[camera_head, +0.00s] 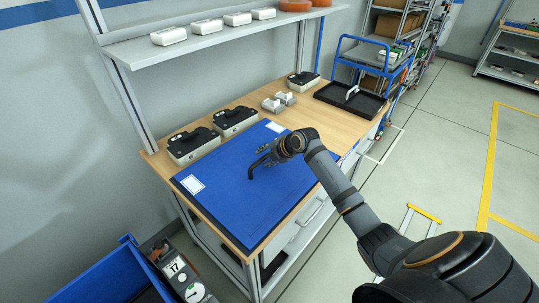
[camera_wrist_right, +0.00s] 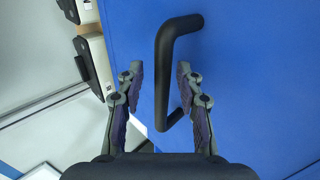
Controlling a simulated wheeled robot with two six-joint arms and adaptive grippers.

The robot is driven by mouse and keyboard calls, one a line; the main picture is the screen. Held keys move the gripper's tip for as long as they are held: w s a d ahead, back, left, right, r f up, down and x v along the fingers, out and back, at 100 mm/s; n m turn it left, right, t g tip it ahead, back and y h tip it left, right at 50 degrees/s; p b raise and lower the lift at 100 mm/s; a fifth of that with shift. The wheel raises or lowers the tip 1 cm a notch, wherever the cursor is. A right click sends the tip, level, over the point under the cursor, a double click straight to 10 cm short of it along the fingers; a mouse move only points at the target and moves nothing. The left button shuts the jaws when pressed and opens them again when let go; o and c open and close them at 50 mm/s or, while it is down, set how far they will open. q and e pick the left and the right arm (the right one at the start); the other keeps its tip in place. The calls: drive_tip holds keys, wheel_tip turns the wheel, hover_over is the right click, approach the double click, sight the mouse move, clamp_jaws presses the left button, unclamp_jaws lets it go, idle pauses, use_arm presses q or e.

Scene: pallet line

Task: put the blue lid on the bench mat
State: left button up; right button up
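A blue bench mat (camera_head: 255,212) with white labels covers the front of the wooden bench. A black bar handle (camera_head: 251,173) shows over the blue surface; I cannot make out a separate blue lid outline against the mat. My right gripper (camera_head: 264,157) is at this handle, low over the blue. In the right wrist view the handle (camera_wrist_right: 164,75) passes between the two fingers of the right gripper (camera_wrist_right: 160,78), which are apart, with a gap at the left finger. My left gripper is not in view.
Black-topped cases (camera_head: 190,146) stand along the bench's back edge. Small grey parts (camera_head: 279,102) and a black tray (camera_head: 336,97) lie at the far end. A shelf (camera_head: 215,35) hangs above. A blue bin (camera_head: 110,278) stands on the floor. The mat's near part is clear.

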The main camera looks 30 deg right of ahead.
drive_tip(key=v, duration=1.1)
drive_tip(key=shift+s+r+b, duration=0.2)
drive_tip(key=shift+s+b, duration=0.1)
drive_tip(key=shift+b, duration=0.05)
